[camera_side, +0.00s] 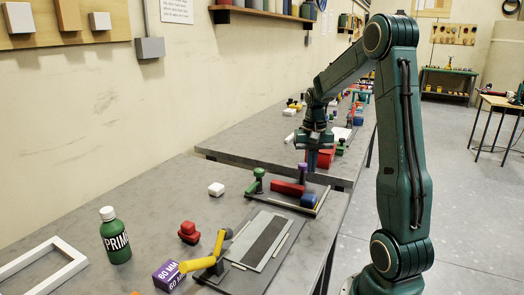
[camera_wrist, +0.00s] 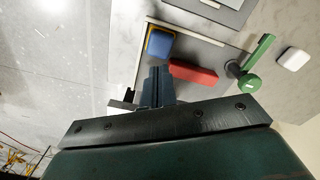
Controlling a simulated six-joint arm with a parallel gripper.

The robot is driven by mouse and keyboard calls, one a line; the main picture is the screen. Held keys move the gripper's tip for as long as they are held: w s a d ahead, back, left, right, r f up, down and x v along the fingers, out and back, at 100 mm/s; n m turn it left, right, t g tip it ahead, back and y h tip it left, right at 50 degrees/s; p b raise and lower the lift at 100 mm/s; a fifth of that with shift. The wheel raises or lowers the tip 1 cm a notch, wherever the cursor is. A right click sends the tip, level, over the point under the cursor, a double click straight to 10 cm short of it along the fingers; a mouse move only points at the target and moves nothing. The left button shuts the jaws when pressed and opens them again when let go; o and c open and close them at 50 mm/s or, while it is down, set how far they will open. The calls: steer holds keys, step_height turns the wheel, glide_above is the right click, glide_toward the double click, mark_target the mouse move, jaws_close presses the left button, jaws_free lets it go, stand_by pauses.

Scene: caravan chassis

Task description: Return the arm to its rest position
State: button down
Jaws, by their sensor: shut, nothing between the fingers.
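My gripper (camera_side: 312,162) points down above the far part of the near bench in the side view. Its fingers are together and hold nothing; in the wrist view the shut fingers (camera_wrist: 157,85) stick up at the middle. Below it, a chassis board carries a red block (camera_side: 287,187) and a blue block (camera_side: 309,201). In the wrist view the red block (camera_wrist: 193,72) lies right of the fingertips and the blue block (camera_wrist: 160,43) lies beyond them. Whether the fingers touch anything is hard to tell, but they look apart from both blocks.
A green clamp (camera_side: 256,183) stands by the red block, and a yellow clamp (camera_side: 205,260) by the grey plate (camera_side: 258,240).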

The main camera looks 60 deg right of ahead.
steer(key=a+r+n+t+h, duration=0.1)
steer(key=a+r+n, duration=0.25)
steer(key=a, duration=0.45)
steer(key=a+r+n+t, duration=0.1)
steer(key=a+r+n, duration=0.1)
steer(key=a+r, duration=0.45)
steer(key=s+a+n+t+y, duration=0.1)
steer(key=s+a+n+t, duration=0.2)
steer(key=a, duration=1.2)
steer(key=s+n, duration=0.3)
steer(key=s, duration=0.2)
steer(key=shift+a+t, duration=0.25)
steer(key=shift+t, duration=0.05)
